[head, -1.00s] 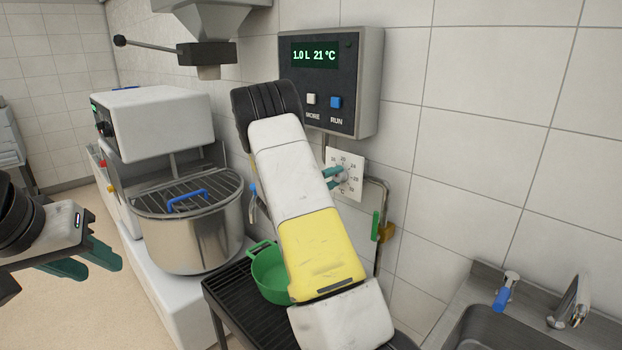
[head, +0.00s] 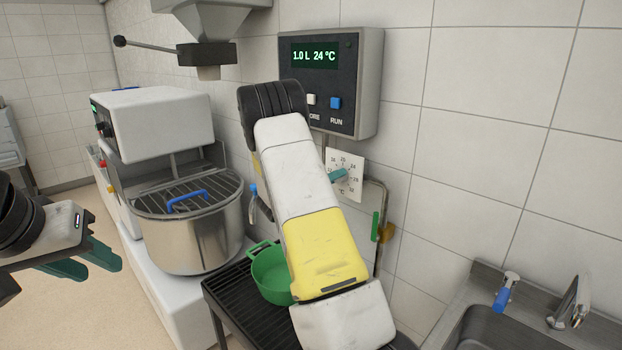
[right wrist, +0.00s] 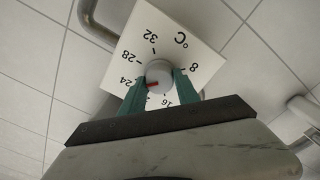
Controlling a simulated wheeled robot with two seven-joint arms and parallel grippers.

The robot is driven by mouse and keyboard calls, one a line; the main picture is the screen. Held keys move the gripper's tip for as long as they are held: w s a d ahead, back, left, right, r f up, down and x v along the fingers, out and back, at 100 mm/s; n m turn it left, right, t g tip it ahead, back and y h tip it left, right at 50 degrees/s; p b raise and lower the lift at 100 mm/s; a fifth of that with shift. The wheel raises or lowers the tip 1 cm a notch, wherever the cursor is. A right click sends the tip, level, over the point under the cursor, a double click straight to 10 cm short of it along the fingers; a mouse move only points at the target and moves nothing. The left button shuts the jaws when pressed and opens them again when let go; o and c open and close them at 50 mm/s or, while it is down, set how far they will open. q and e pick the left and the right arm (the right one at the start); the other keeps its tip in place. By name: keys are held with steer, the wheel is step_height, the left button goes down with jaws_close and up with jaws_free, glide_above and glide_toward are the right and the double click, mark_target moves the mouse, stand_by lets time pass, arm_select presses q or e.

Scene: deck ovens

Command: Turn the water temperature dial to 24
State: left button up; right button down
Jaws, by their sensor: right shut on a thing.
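The water temperature dial is a round grey knob (right wrist: 159,76) on a white square plate (right wrist: 190,45) with printed numbers, fixed to the tiled wall. Its red mark points toward the 24 in the right wrist view. My right gripper (right wrist: 160,85) is shut on the knob, one green finger on each side. In the head view my right arm covers part of the plate (head: 350,165). The display (head: 314,55) on the wall box reads 1.0 L 24 °C. My left gripper (head: 95,262) is open and empty at the left, away from the dial.
A green pot (head: 270,275) stands on a black rack (head: 225,290) below my right arm. A steel mixer bowl (head: 190,235) is to the left. A pipe (head: 382,210) runs beside the dial, and a sink (head: 480,325) is at lower right.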

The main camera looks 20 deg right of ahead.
steer(key=shift+f, duration=0.1)
steer(key=c, duration=0.9)
jaws_free()
steer(key=v, duration=0.7)
steer(key=shift+s+a, duration=0.15)
steer(key=shift+a, duration=0.2)
